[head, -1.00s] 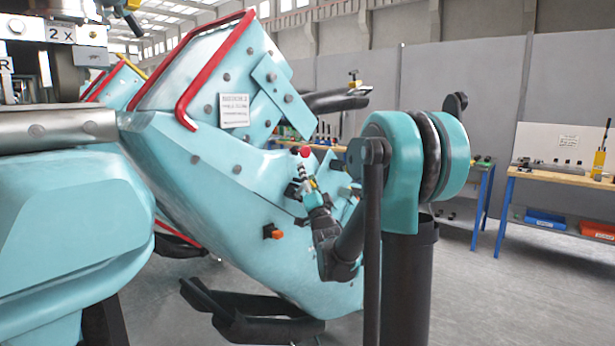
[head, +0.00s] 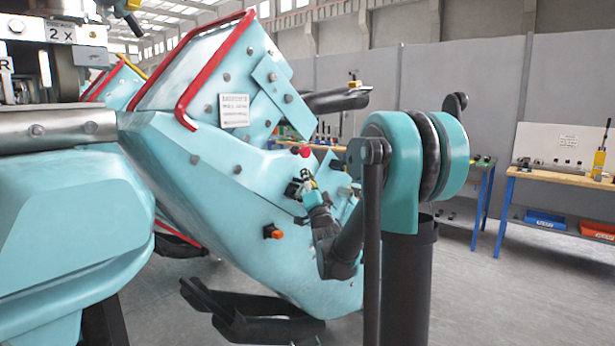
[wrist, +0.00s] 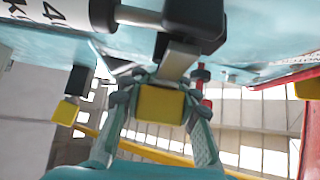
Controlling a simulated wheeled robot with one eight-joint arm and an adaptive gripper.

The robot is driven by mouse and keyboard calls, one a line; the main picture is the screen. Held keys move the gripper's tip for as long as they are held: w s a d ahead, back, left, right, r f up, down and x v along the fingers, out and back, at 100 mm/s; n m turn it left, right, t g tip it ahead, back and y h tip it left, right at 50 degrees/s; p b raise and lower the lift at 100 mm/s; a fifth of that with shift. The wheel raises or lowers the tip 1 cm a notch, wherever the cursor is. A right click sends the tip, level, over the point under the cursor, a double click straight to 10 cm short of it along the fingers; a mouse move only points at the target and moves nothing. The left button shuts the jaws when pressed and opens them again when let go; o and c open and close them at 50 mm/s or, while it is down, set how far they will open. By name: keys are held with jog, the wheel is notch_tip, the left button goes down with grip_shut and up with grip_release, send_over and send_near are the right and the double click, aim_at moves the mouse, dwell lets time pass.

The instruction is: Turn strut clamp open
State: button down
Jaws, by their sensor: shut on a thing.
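The strut clamp shows in the wrist view as a dark block (wrist: 194,18) at the top, with a grey metal lever (wrist: 178,58) ending in a yellow grip (wrist: 160,106). My gripper (wrist: 157,98) is shut on the yellow grip, one finger on each side. In the head view my gripper (head: 309,190) is at the sloping face of the light blue coaster car (head: 230,200), below a red knob (head: 305,152). The clamp is small there and partly hidden by my gripper.
A second black piece with a yellow end (wrist: 66,111) hangs to the left in the wrist view. An orange-ended fitting (head: 273,232) juts from the car below my gripper. Red rails (head: 185,100) edge the car. A workbench (head: 560,178) stands far right.

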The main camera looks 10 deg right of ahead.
jog(key=shift+n+y, duration=0.4)
jog(key=shift+n, duration=0.2)
jog(key=n+y, duration=0.6)
jog(key=n, duration=0.1)
jog(key=a+n+g+y, duration=0.1)
jog(key=n+y, duration=0.3)
jog(key=shift+s+r, duration=0.25)
jog(key=shift+s, duration=0.15)
jog(key=n+g+y, duration=0.1)
jog(key=n+y, duration=0.1)
jog(key=n, duration=0.1)
jog(key=n+g+y, duration=0.4)
jog(key=n, duration=0.1)
jog(key=shift+s+a+n, duration=0.25)
jog(key=shift+n, duration=0.05)
jog(key=shift+s+a+n+g+y, duration=0.1)
jog(key=shift+n+g+y, duration=0.5)
jog(key=shift+n+g, duration=0.55)
jog(key=shift+s+a+n+g+y, duration=0.15)
jog(key=shift+n+g+y, duration=0.6)
jog(key=shift+n, duration=0.55)
jog(key=shift+s+a+n+g+y, duration=0.1)
jog(key=shift+n+g+y, duration=0.35)
jog(key=shift+n+g, duration=0.75)
jog(key=shift+n, duration=0.25)
jog(key=c, duration=1.1)
grip_release()
